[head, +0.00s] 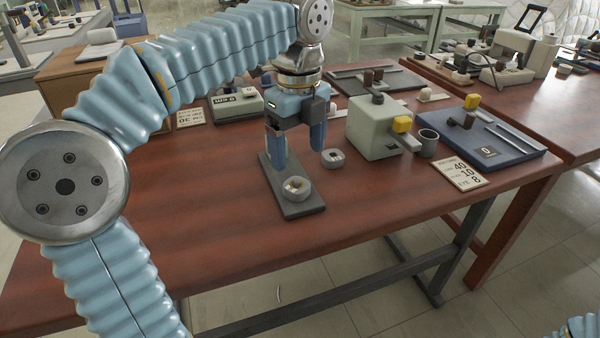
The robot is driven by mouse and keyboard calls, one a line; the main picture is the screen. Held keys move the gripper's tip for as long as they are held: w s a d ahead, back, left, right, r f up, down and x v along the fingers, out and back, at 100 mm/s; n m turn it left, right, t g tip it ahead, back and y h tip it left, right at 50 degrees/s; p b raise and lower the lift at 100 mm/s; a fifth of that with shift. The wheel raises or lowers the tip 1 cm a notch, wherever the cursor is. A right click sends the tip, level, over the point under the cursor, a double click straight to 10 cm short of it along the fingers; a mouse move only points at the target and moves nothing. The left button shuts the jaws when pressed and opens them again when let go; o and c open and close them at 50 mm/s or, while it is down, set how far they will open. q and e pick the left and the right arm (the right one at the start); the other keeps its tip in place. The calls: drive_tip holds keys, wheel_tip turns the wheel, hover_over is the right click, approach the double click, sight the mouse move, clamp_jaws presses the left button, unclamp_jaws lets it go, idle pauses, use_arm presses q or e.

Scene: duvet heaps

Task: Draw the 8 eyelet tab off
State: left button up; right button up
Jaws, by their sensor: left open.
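My left gripper (298,158) points down over a dark grey narrow plate (305,209). Its two blue fingers are apart, and I see nothing held between them. A pale round piece with a hollow (296,187) sits on the plate's near end, in front of the fingers. A second pale piece with a hole (333,158) lies on the table just right of the right finger. No "8" is readable on either piece, so I cannot tell which is the 8 eyelet tab. The far part of the plate is hidden behind the gripper. My right gripper is out of view.
A grey-green block with yellow knob (371,135) and a dark cup (428,143) stand to the right. Beyond is a navy tray (520,150). A card reading 40, 10, 8 (460,173) lies near the edge. The red-brown table (190,200) is clear at left front.

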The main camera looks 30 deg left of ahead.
sight(298, 182)
use_arm(q)
wheel_tip(298, 182, down, 8)
drive_tip(key=shift+r+b, duration=0.1)
drive_tip(key=shift+b, duration=0.4)
drive_tip(key=c, duration=1.2)
drive_tip(key=shift+r+p, duration=1.2)
drive_tip(key=shift+r, duration=1.55)
